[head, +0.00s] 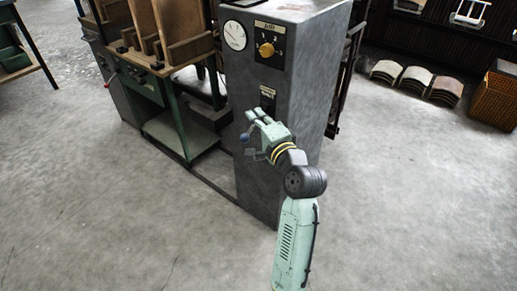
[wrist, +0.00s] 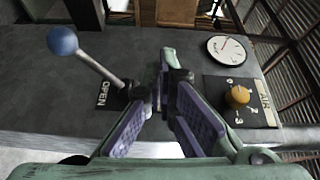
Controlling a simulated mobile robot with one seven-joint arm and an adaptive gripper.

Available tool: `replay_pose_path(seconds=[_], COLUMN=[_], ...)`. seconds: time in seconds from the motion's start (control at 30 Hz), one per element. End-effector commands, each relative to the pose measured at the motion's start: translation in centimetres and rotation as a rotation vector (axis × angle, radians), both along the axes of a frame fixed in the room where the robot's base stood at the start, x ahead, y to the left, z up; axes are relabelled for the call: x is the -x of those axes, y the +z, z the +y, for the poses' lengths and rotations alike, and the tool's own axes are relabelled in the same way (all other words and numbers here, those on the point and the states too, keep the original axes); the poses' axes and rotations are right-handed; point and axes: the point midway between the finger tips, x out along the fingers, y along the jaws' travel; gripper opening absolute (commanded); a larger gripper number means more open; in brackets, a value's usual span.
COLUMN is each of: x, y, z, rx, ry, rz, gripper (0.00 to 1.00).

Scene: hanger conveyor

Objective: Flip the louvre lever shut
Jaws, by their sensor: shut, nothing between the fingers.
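The louvre lever has a blue ball knob (wrist: 62,40) on a pale metal shaft (wrist: 100,70), rising from a black plate marked OPEN (wrist: 103,92) in the wrist view. It leans toward the upper left there, away from my fingers. In the head view the blue knob (head: 244,137) hangs just below and left of my gripper (head: 256,114). The black lever plate (head: 267,94) shows behind the fingers, partly covered. My gripper (wrist: 168,75) is shut and empty, its tips over the panel to the right of the lever base. Whether it touches the shaft cannot be told.
The grey cabinet (head: 310,85) carries a clock-like gauge (head: 234,35) and a yellow AIR dial (head: 266,50) above the lever. A green-framed bench (head: 182,125) with wooden pieces stands left. Curved slats (head: 415,78) and an orange crate (head: 495,97) sit back right. The front floor is clear.

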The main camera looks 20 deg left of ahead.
Motion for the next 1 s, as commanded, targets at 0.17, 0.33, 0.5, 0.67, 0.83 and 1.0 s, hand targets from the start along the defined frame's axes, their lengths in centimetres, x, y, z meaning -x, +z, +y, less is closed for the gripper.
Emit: replay_pose_path(seconds=[0.17, 0.33, 0.5, 0.67, 0.83, 1.0], x=[0.0, 0.6, 0.6, 0.5, -0.6, -3.0], y=[-9.5, -11.9, -11.8, -11.8, -12.1, -12.7], z=[-6.5, -8.2, -8.1, -8.0, -6.8, -4.5], rx=[-0.139, -0.194, -0.194, -0.194, -0.194, -0.191], ry=[-0.034, -0.042, -0.041, -0.041, -0.038, -0.038], rz=[0.363, 0.475, 0.477, 0.475, 0.475, 0.474], gripper=[0.0, 0.0, 0.0, 0.0, 0.0, 0.0])
